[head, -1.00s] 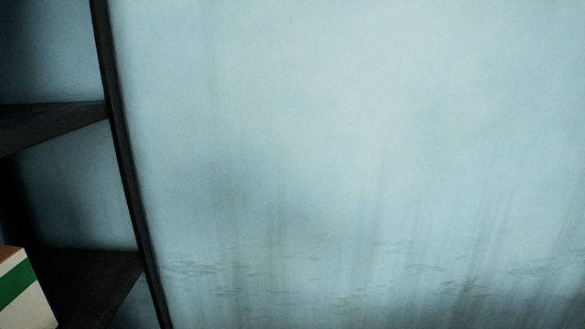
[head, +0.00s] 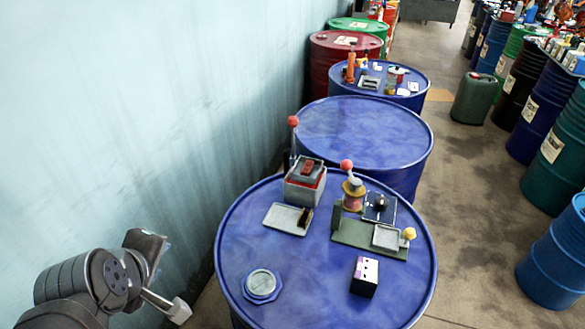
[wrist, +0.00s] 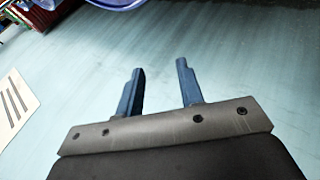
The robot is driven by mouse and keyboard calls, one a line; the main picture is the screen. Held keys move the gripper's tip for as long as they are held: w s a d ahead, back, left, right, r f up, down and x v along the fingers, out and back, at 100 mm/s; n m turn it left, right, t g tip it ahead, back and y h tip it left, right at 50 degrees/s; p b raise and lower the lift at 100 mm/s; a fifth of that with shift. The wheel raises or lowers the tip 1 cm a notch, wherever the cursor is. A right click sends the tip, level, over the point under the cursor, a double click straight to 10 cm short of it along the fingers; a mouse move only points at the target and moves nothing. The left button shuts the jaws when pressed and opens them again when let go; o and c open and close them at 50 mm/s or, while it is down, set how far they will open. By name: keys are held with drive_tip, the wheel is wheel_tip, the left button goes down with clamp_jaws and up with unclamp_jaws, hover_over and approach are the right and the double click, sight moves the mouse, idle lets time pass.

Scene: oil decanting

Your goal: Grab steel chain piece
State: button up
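I cannot make out a steel chain piece for certain in either view. A near blue drum (head: 320,275) carries several small items. Among them is a flat grey tray (head: 279,217) with a small brown and dark piece (head: 304,216) at its right edge, too small to identify. A round grey cap (head: 262,282) sits on a blue base at the drum's front left. My gripper (wrist: 160,66) shows in the wrist view with its two blue fingers apart and nothing between them. In the head view my arm is at the lower left, off the drum's left side.
The near drum also holds a grey box with red top (head: 305,182), a green stand (head: 370,238) with red-knobbed spool, and a black-white box (head: 364,277). A bare blue drum (head: 365,130) stands behind. A pale wall (head: 130,110) runs along the left.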

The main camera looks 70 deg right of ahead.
drive_tip(key=d+r+m+g, duration=0.2)
drive_tip(key=d+r+m, duration=0.3)
drive_tip(key=d, duration=0.6)
wheel_tip(320, 180, up, 2)
drive_tip(key=r+m+g+y, duration=0.1)
drive_tip(key=m+g+y, duration=0.15)
drive_tip(key=m, duration=1.15)
hover_over(306, 167)
drive_tip(key=a, duration=0.7)
drive_tip(key=shift+t, duration=0.25)
drive_tip(key=x, duration=1.1)
drive_tip(key=a+x, duration=0.1)
drive_tip(key=x, duration=0.5)
drive_tip(key=shift+s+d+f, duration=0.1)
drive_tip(key=shift+d+f, duration=0.05)
drive_tip(key=shift+f, duration=0.2)
drive_tip(key=shift+c, duration=0.4)
clamp_jaws()
